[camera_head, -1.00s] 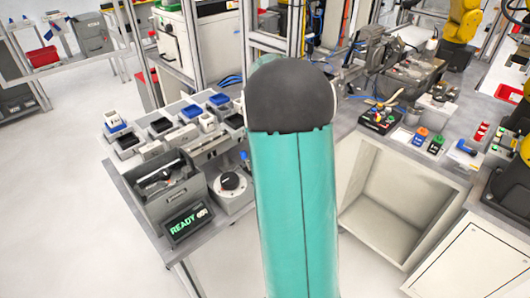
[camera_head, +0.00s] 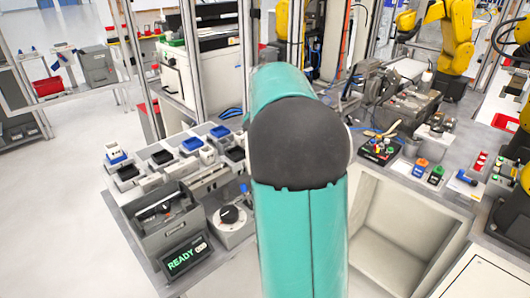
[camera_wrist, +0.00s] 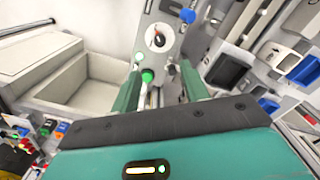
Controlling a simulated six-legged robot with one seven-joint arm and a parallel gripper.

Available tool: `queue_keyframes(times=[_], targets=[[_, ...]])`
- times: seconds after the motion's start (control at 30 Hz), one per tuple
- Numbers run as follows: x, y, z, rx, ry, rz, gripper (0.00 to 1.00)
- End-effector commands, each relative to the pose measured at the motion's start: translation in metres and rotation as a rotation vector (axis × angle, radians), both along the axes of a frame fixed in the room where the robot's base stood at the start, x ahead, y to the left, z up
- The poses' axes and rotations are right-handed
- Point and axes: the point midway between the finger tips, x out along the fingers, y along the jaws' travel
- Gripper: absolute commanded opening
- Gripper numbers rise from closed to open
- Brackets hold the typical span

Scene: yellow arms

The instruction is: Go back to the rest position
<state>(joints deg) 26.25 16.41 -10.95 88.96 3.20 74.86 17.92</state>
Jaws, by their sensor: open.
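My gripper (camera_wrist: 162,92) shows in the wrist view, with its two green fingers apart and nothing held between them. Beyond the fingers lies a grey panel with a round white dial (camera_wrist: 159,38), a green knob (camera_wrist: 147,76) and a blue knob (camera_wrist: 187,15). In the head view my teal arm with its dark rounded joint fills the middle, and the gripper itself is hidden there.
A workbench at left holds a grey bin (camera_head: 165,222), a READY display (camera_head: 187,257), a dial unit (camera_head: 230,222) and small blue and black trays (camera_head: 162,157). An open white cabinet (camera_head: 400,235) stands at right. Yellow robot arms (camera_head: 458,45) stand behind. Floor at left is clear.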

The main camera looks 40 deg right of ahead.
Motion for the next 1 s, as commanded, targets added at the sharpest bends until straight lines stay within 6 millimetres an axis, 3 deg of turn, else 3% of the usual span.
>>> queue_keyframes(times=[0.33,0.47,0.57,0.77,1.0], targets=[[0.0,0.001,0.0,0.0,-0.001,0.002,0.45],[-0.002,0.015,0.007,-0.006,-0.02,0.035,0.45],[-0.007,0.044,0.019,-0.015,-0.055,0.101,0.45],[-0.031,0.123,0.041,-0.052,-0.151,0.295,0.45],[-0.076,0.208,0.048,-0.105,-0.262,0.536,0.45]])
